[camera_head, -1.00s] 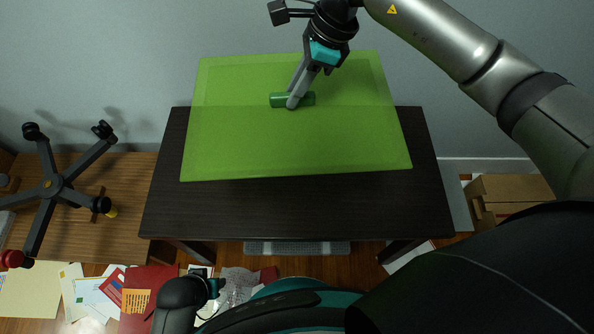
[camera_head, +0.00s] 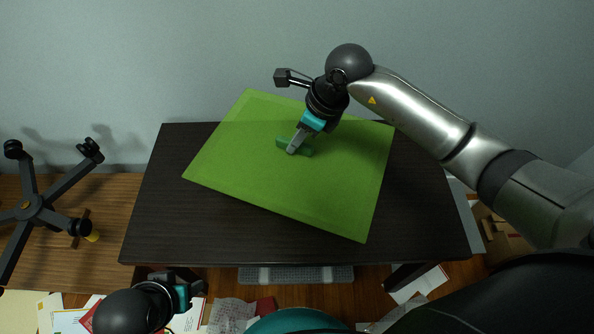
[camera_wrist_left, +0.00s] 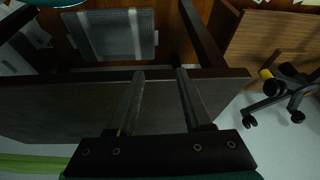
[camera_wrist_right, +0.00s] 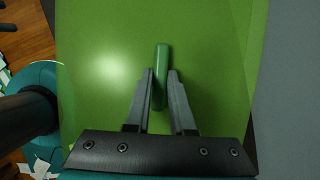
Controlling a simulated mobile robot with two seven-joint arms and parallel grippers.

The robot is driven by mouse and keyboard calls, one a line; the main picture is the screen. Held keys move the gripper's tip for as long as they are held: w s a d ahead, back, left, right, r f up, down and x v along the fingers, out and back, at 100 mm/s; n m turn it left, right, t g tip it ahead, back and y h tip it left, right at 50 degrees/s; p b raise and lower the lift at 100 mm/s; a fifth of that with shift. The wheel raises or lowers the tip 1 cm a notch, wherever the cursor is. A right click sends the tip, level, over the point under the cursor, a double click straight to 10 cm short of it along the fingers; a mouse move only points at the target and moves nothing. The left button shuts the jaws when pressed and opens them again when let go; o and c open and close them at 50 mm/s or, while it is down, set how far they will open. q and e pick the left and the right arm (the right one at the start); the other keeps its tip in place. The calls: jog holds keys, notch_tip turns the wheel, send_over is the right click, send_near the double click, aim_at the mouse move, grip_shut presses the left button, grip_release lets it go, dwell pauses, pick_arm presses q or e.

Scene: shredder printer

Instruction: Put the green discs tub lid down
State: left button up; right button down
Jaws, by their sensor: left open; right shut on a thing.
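The green discs tub lid (camera_head: 330,200) is a large flat green rectangle with a darker green bar handle (camera_head: 306,150) at its middle. My right gripper (camera_head: 293,148) is shut on that handle. In the right wrist view the handle (camera_wrist_right: 161,62) stands between the two fingers (camera_wrist_right: 160,88), with the lid (camera_wrist_right: 105,50) filling most of the picture. The lid lies turned askew over the dark table, its far corner reaching past the back edge. I cannot tell whether it touches the tabletop. My left gripper (camera_wrist_left: 158,72) is open and empty, near the table's front edge.
The dark table (camera_head: 190,225) is bare around the lid, at the left, front and right. A chair base (camera_head: 35,207) stands at the left. Boxes (camera_head: 500,235) are on the floor at the right. Papers are scattered on the floor in front.

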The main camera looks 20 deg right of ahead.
aim_at(297, 154)
notch_tip(297, 154, down, 5)
jog(key=shift+f+b, duration=0.1)
jog(key=shift+b, duration=0.85)
jog(key=shift+f+b, duration=0.3)
jog(key=shift+f, duration=0.4)
notch_tip(297, 154, down, 3)
jog(key=shift+r+b, duration=0.15)
jog(key=shift+b, duration=0.5)
pick_arm(q)
jog(key=shift+w+d+r+m+t+h, duration=0.1)
jog(key=shift+w+d+r+t+h, duration=0.4)
jog(key=shift+w+d+t, duration=0.4)
jog(key=shift+w+d+r+m+t+h, duration=0.1)
jog(key=shift+w+d+r+t+h, duration=0.4)
jog(key=shift+w+d+t, duration=0.4)
jog(key=shift+w+d+r+m+t+h, duration=0.1)
jog(key=shift+w+d+r+t+h, duration=0.4)
jog(key=shift+d+t, duration=0.65)
pick_arm(e)
jog(key=shift+f, duration=0.6)
pick_arm(q)
jog(key=shift+w+d, duration=0.1)
jog(key=shift+w, duration=0.05)
